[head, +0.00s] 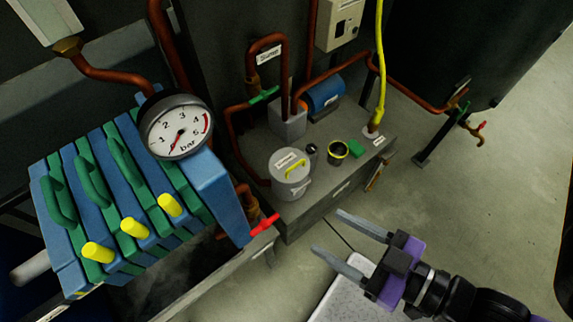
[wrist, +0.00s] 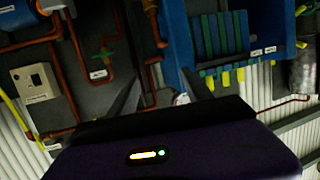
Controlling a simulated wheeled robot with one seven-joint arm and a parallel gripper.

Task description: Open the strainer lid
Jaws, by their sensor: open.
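The strainer is a grey upright cylinder (head: 291,186) on the grey plinth in the head view. Its round lid (head: 290,163) lies flat on top, looks closed, and carries a yellow handle (head: 295,169) and a small white label. My gripper (head: 338,232) is at the lower right of the head view, in front of the plinth. Its two grey fingers are apart with nothing between them, pointing left. It is clear of the strainer. In the wrist view the dark fingers (wrist: 160,95) show, but I cannot make out the strainer there.
A grey plinth (head: 335,205) holds a black cup with a yellow rim (head: 337,152), a green block (head: 355,148) and a blue motor (head: 324,92). A filter press (head: 130,200) with a pressure gauge (head: 175,127) stands left. A red-handled valve (head: 264,224) juts out near the strainer.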

